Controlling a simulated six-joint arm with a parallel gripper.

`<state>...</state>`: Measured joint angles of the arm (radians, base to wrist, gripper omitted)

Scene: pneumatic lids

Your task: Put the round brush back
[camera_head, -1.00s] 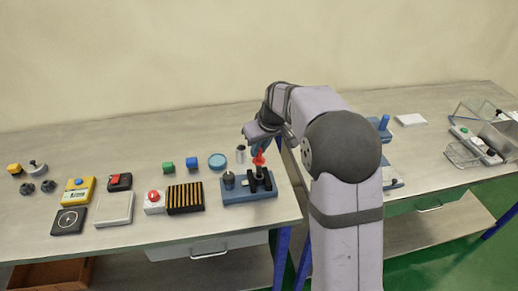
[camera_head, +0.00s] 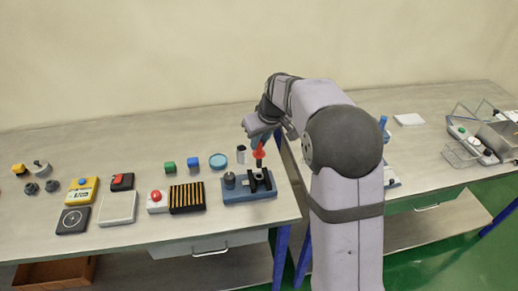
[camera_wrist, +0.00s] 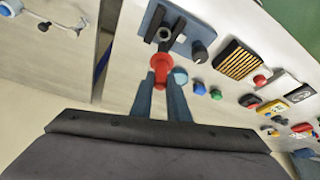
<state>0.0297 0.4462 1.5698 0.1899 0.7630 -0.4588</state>
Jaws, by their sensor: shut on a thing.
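My gripper (camera_wrist: 161,92) is shut on a red flanged piece (camera_wrist: 160,68), which seems to be the handle of the round brush; no bristles can be made out. In the head view the red piece (camera_head: 259,152) hangs upright just above the blue fixture (camera_head: 236,195), over its black bracket (camera_head: 266,181). Whether its lower end is clear of the bracket is hard to tell. The fixture also shows in the wrist view (camera_wrist: 184,47), ahead of the fingertips.
Left of the fixture are a black-and-gold ribbed block (camera_head: 187,198), a red-button box (camera_head: 157,201), a blue dish (camera_head: 218,161), and blue (camera_head: 192,161) and green (camera_head: 169,167) blocks. A second table with wire-sided bins (camera_head: 465,150) is at right, beyond a gap.

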